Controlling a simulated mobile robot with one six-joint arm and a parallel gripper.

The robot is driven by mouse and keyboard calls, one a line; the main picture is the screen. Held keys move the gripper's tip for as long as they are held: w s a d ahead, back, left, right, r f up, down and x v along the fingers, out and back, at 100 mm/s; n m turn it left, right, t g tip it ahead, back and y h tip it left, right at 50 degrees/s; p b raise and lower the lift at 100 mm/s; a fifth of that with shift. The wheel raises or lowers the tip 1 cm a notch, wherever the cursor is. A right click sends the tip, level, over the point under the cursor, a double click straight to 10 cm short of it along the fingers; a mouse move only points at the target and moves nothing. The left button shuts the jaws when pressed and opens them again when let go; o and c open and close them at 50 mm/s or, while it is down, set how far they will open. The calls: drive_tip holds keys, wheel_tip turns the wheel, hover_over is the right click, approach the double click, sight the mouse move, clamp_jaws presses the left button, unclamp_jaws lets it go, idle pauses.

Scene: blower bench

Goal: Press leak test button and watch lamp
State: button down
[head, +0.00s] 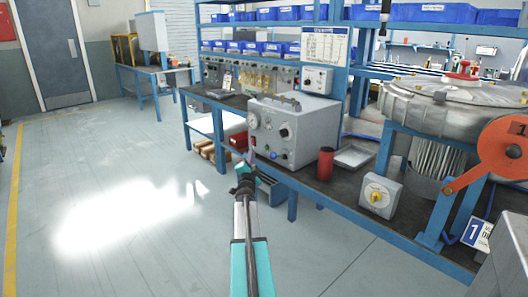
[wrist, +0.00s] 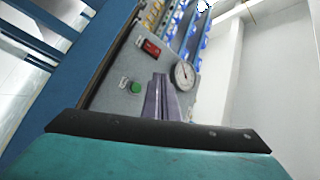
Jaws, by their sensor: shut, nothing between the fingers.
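A grey test box (head: 310,118) stands on the bench in the head view, with round gauges (head: 253,121) and knobs on its front. The wrist view shows a grey panel (wrist: 122,70) with a green round button (wrist: 135,87), a red rectangular part (wrist: 148,48) and a dial gauge (wrist: 184,75). I cannot tell which part is the lamp or whether one is lit. My gripper (head: 252,153) is in front of the box's lower left. In the wrist view its fingers (wrist: 158,78) are together and empty, just right of the green button; contact cannot be told.
A red cylinder (head: 325,164), a metal tray (head: 353,156) and a grey box with a yellow knob (head: 377,196) are right of the test box. A large blower housing (head: 455,101) and an orange lever (head: 490,152) are farther right. The floor at left is clear.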

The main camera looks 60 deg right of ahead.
sight(267, 147)
drive_tip(key=shift+s+d+b, duration=0.25)
drive_tip(key=shift+d+b, duration=0.2)
drive_tip(key=shift+d, duration=0.35)
drive_tip(key=shift+s+d+b, duration=0.25)
drive_tip(key=shift+d+b, duration=0.2)
drive_tip(key=shift+d, duration=0.3)
drive_tip(key=shift+s+d+b, duration=0.25)
drive_tip(key=shift+d+b, duration=0.2)
drive_tip(key=shift+d, duration=0.35)
drive_tip(key=shift+s+d+f+b, duration=0.1)
drive_tip(key=shift+s+d+b, duration=0.2)
drive_tip(key=shift+b, duration=0.3)
drive_tip(key=shift+s+d+b, duration=0.15)
drive_tip(key=shift+d+b, duration=0.3)
drive_tip(key=shift+b, duration=0.05)
idle(1.6)
drive_tip(key=shift+a, duration=0.1)
drive_tip(key=shift+w+a+p, duration=0.25)
drive_tip(key=shift+a+p, duration=0.05)
drive_tip(key=shift+a, duration=0.4)
